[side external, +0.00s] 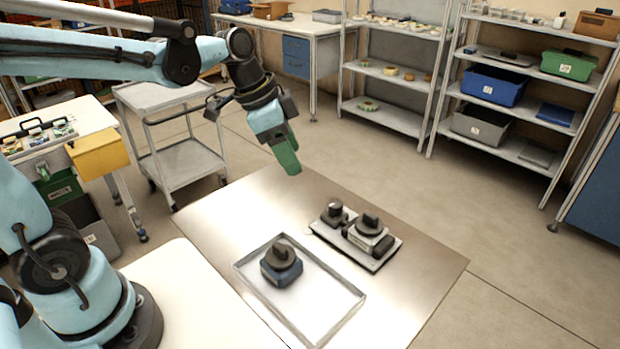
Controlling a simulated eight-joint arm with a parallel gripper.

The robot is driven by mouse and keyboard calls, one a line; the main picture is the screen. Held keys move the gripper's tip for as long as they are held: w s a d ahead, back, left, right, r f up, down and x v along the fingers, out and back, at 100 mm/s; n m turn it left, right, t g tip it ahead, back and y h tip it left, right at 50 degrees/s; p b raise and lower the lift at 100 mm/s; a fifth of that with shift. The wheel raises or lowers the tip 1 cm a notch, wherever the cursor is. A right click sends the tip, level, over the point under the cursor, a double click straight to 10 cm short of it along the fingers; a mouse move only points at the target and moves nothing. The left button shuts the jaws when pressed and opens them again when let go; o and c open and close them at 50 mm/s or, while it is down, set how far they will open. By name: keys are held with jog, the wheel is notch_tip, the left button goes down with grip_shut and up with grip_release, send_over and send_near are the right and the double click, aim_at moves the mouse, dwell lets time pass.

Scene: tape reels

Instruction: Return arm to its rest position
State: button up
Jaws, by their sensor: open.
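My gripper (287,160) hangs in the air above the far left part of the metal table (420,285), with its green end tilted down. Its fingers are small in this view, and nothing shows held in it. It is apart from everything on the table. A shallow tray (325,318) lies on the table, with a dark blue block with a grey round top (282,265) in its far left part. To the right, a grey base plate (378,262) carries several dark round-topped parts (369,232).
A wheeled cart (185,160) stands behind the table at left. A white bench with a yellow box (98,154) is at the left. Shelves (395,122) and a blue bin (492,85) stand at the back. The floor right of the table is clear.

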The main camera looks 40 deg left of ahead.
jog(key=s+a+f+n+t+y, duration=0.1)
jog(key=s+f+n+t+y, duration=0.1)
jog(key=s+n, duration=0.6)
jog(key=shift+a+t, duration=0.3)
jog(key=shift+t, duration=0.5)
